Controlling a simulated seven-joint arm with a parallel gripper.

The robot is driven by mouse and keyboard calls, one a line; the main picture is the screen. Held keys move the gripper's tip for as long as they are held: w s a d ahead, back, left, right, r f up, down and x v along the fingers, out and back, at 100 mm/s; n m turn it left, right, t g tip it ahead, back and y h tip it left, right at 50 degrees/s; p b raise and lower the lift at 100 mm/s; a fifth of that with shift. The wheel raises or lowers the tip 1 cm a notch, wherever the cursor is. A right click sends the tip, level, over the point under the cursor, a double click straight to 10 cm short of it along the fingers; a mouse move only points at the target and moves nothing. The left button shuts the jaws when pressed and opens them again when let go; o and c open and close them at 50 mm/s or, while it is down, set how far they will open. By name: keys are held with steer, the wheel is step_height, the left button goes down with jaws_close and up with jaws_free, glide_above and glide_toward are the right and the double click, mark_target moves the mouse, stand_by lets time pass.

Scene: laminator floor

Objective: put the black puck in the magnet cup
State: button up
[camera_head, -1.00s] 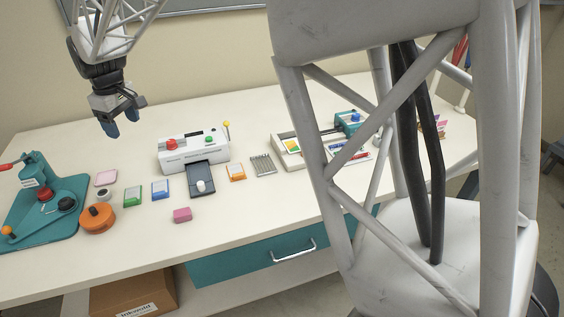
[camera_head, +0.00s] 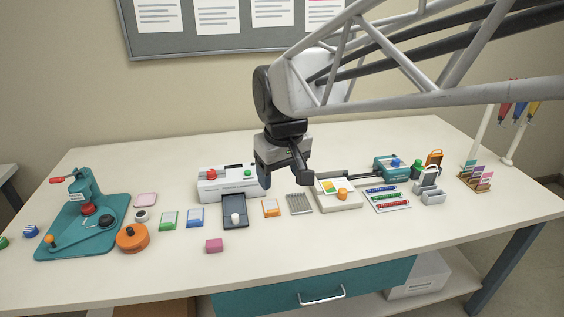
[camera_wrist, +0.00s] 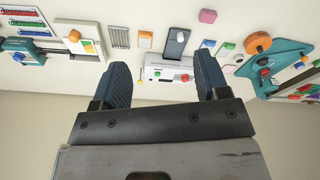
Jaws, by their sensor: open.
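A black disc (camera_head: 106,221), which looks like the black puck, lies on the teal base (camera_head: 66,246) of the hand press at the left of the table. A small whitish cup with a dark middle (camera_head: 141,215) stands just right of the press; I cannot tell for sure whether it is the magnet cup. My gripper (camera_head: 286,177) is open and empty, above the back middle of the table near the white machine, well right of the disc and the cup. In the wrist view my gripper (camera_wrist: 162,72) has nothing between its spread fingers.
The orange round tool (camera_head: 132,237) stands beside the press and cup. The white machine (camera_head: 228,184), its dark tray (camera_head: 235,211) and a pink block (camera_head: 214,245) lie mid-table. The table front is mostly clear.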

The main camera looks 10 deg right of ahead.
steer(key=s+d+f+m, duration=0.2)
steer(key=s+d, duration=0.2)
steer(key=s, duration=0.4)
steer(key=s+d+f+m, duration=0.2)
steer(key=s+d+f, duration=0.1)
steer(key=s, duration=0.4)
steer(key=shift+s+d+t, duration=0.3)
steer(key=shift+s+d, duration=0.1)
